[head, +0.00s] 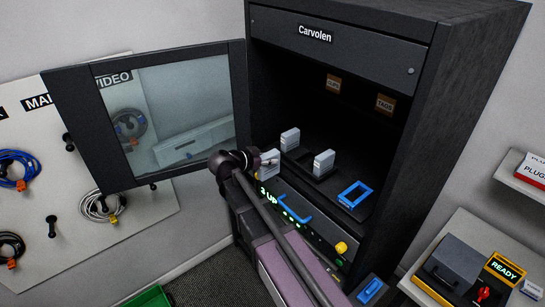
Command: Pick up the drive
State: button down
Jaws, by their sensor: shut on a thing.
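An open black cabinet labelled Carvolen (315,32) has light grey drives on its shelf. My gripper (268,168) is at the left front of the shelf, shut on a light grey drive (271,156). The gripper's own links partly hide that drive, and I cannot tell whether it is clear of the shelf. One more grey drive (290,139) stands upright behind it. Another drive (324,162) stands upright to the right.
The cabinet's glazed door (180,115) stands open at left, close to my arm. A blue frame (355,194) sits at the shelf's right. Below are a green-lit panel with a blue handle (294,207) and a yellow knob (341,247). Cables (20,168) hang on the left board.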

aim_at(269, 154)
jog(key=shift+r, duration=0.2)
dwell(0.6)
jog(key=shift+r+p, duration=1.6)
jog(key=shift+p, duration=0.15)
jog(key=shift+f, duration=0.1)
